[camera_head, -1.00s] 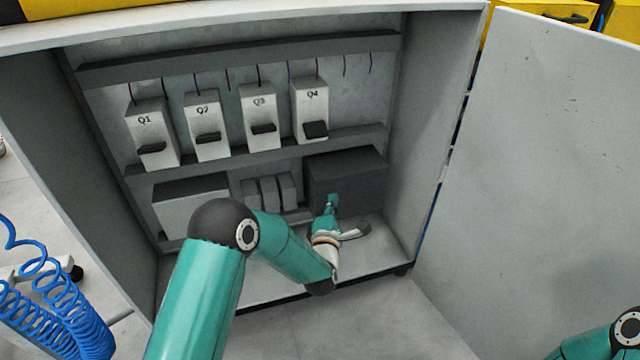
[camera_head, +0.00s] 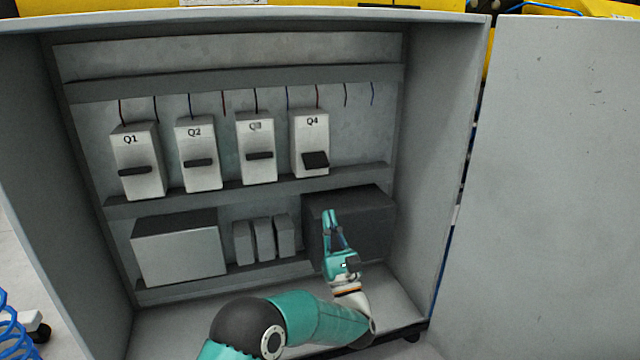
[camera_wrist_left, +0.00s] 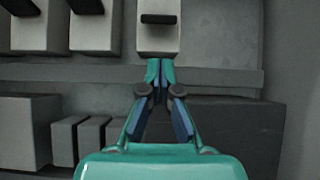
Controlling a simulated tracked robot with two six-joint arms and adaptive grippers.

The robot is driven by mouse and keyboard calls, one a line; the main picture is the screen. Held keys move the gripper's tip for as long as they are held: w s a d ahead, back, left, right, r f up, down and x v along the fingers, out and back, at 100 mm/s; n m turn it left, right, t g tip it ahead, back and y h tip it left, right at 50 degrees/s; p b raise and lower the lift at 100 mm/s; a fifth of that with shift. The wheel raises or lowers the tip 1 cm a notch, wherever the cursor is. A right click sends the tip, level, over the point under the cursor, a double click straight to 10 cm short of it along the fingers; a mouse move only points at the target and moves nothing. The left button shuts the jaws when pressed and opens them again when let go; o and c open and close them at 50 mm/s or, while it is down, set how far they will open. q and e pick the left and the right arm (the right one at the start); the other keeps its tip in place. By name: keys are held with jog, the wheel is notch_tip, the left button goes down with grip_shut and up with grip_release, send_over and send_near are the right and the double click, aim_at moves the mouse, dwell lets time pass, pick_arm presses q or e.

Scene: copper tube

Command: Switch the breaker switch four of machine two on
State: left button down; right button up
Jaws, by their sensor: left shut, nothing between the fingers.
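Breaker Q4 (camera_head: 311,134) is a white box at the right end of the upper row in the open cabinet. Its black switch lever (camera_head: 316,160) sticks out low on its front, tilted differently from the other levers. My left gripper (camera_head: 332,213) is below Q4, in front of the dark box, pointing up with nothing held. In the left wrist view, Q4 (camera_wrist_left: 158,38) and its lever (camera_wrist_left: 159,18) appear straight ahead of the shut fingertips (camera_wrist_left: 160,62), with a gap between fingertips and lever. My right gripper does not show.
Breakers Q1 (camera_head: 137,170), Q2 (camera_head: 200,168) and Q3 (camera_head: 257,165) stand left of Q4. A dark box (camera_head: 375,225), a light box (camera_head: 180,252) and several small modules (camera_head: 264,240) fill the lower row. The cabinet's right wall (camera_head: 435,160) and open door (camera_head: 560,190) bound the right side.

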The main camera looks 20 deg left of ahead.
aim_at(315, 160)
pick_arm(q)
jog(key=b+x, duration=0.1)
jog(key=x, duration=0.9)
jog(key=shift+f+b, duration=0.1)
jog(key=shift+b, duration=0.3)
